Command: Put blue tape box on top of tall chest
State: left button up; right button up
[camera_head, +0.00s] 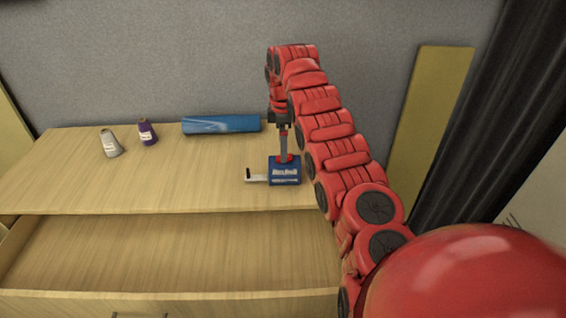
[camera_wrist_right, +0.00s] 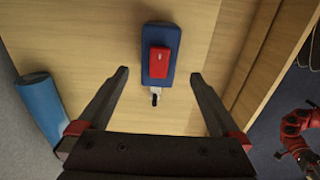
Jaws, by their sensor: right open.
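The blue tape box (camera_head: 285,175) sits on the wooden top of the chest (camera_head: 130,185), near its front edge. It has white lettering, and a pale piece with a black end sticks out to its left. In the right wrist view the box (camera_wrist_right: 146,46) carries a red block on top. My right gripper (camera_wrist_right: 161,75) is open, with the box ahead of and between its spread fingers, not visibly gripped. In the head view my right gripper (camera_head: 283,145) is above the box, pointing down, and its fingers partly hide it.
A grey spool (camera_head: 110,145), a purple spool (camera_head: 147,133) and a blue roll (camera_head: 222,125) are at the back of the top. An open, empty drawer (camera_head: 170,250) juts out in front. A grey wall stands behind and a dark curtain (camera_head: 480,110) hangs right.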

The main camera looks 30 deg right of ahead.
notch_tip(320, 180, up, 2)
jog(key=shift+r, duration=0.6)
